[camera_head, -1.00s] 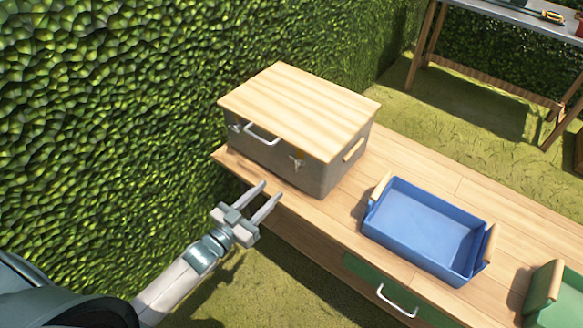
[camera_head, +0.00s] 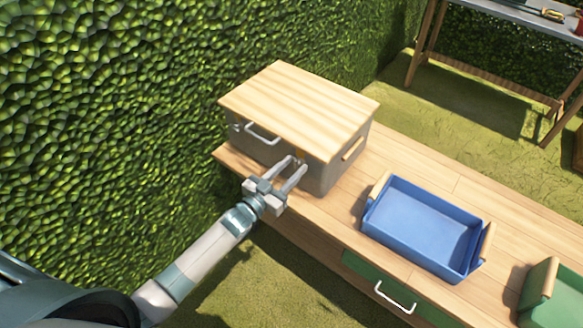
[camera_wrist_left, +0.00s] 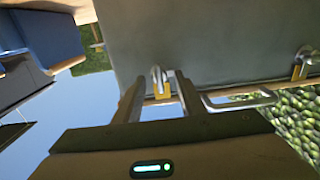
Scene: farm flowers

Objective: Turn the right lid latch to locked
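A grey box (camera_head: 322,178) with a pale wooden lid (camera_head: 300,105) stands on the wooden bench. My left gripper (camera_head: 297,163) is at the box's front face, over the right latch, and mostly hides it in the head view. In the left wrist view the right latch (camera_wrist_left: 158,82), a metal loop with a yellow part, shows between the two open fingers of the gripper (camera_wrist_left: 160,95). I cannot tell whether either finger touches it. The left latch (camera_head: 236,127) also shows in the left wrist view (camera_wrist_left: 303,64). My right gripper is not in view.
A white front handle (camera_head: 262,134) is left of the gripper; it also shows in the left wrist view (camera_wrist_left: 238,102). A blue tray (camera_head: 425,230) and a green container (camera_head: 541,292) stand to the right on the bench (camera_head: 340,215). A hedge is behind at left.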

